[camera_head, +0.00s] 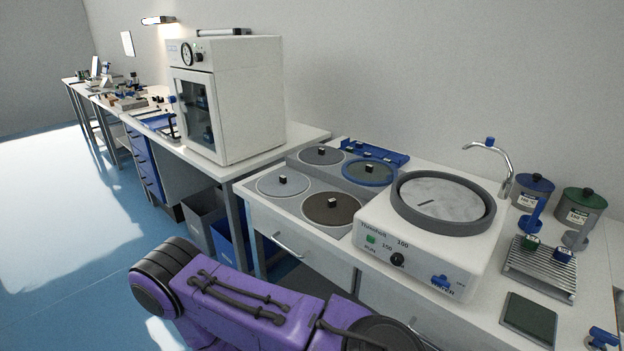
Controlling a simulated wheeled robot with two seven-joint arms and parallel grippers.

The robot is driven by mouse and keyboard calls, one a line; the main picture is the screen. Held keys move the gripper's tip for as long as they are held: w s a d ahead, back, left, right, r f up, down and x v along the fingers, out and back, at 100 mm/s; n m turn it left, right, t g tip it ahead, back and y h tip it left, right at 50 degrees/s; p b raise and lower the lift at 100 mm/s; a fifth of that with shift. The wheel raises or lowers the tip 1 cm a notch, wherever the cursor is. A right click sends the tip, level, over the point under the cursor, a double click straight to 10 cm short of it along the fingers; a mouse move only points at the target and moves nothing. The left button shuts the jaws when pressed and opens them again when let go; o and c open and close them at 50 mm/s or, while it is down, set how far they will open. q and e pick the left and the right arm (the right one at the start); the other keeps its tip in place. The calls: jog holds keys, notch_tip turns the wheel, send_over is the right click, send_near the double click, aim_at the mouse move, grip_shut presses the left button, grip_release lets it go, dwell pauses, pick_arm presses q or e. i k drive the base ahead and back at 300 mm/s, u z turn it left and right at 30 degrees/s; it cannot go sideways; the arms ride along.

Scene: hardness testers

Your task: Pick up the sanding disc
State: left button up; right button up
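Several round discs with small black knobs lie beside the grinder. A light grey disc (270,187) is at the front left and a dark brown disc (345,214) at the front right. A dark grey disc (310,156) is at the back left, and a blue-rimmed disc (382,174) is at the back right. I cannot tell which one the task means. A white grinding machine (375,232) holds a grey disc (435,195) inside its dark round rim. A purple arm link of mine crosses the bottom; neither gripper shows.
A white cabinet with a gauge (245,100) stands on the bench to the left. Blue- and green-lidded jars (535,197), a ridged metal rack (535,275) and a dark green pad (530,318) are at right. A curved tap (505,165) rises behind the grinder. Blue floor is open at left.

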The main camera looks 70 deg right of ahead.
aim_at(281, 185)
jog(key=k, duration=0.45)
jog(key=z, duration=0.8)
